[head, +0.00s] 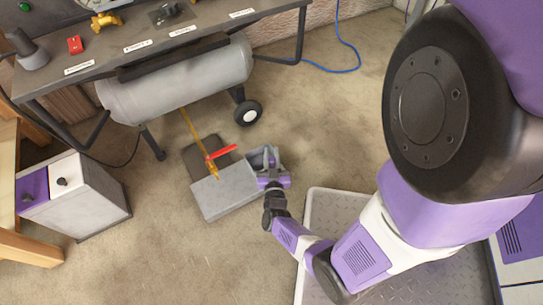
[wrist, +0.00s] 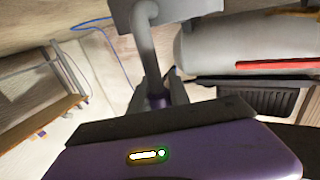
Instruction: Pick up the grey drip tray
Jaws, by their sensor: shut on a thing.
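The grey drip tray (head: 222,191) is a pale grey box-like piece in the middle of the head view. It lies in front of a dark square piece under the tank. My gripper (head: 263,158) is at its right end, beside its upper right corner. In the wrist view, the gripper's fingers (wrist: 158,90) are shut on a grey bent bar below a grey block, seemingly part of the tray (wrist: 165,14). Most of the tray is cut off there. I cannot tell whether it touches the floor.
A yellow pipe (head: 190,128) with a red lever (head: 222,152) comes down from the grey tank (head: 185,82) close to the tray. A ribbed dark piece (wrist: 258,101) shows in the wrist view. A grey cabinet (head: 85,199) stands left. Floor is clear in front.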

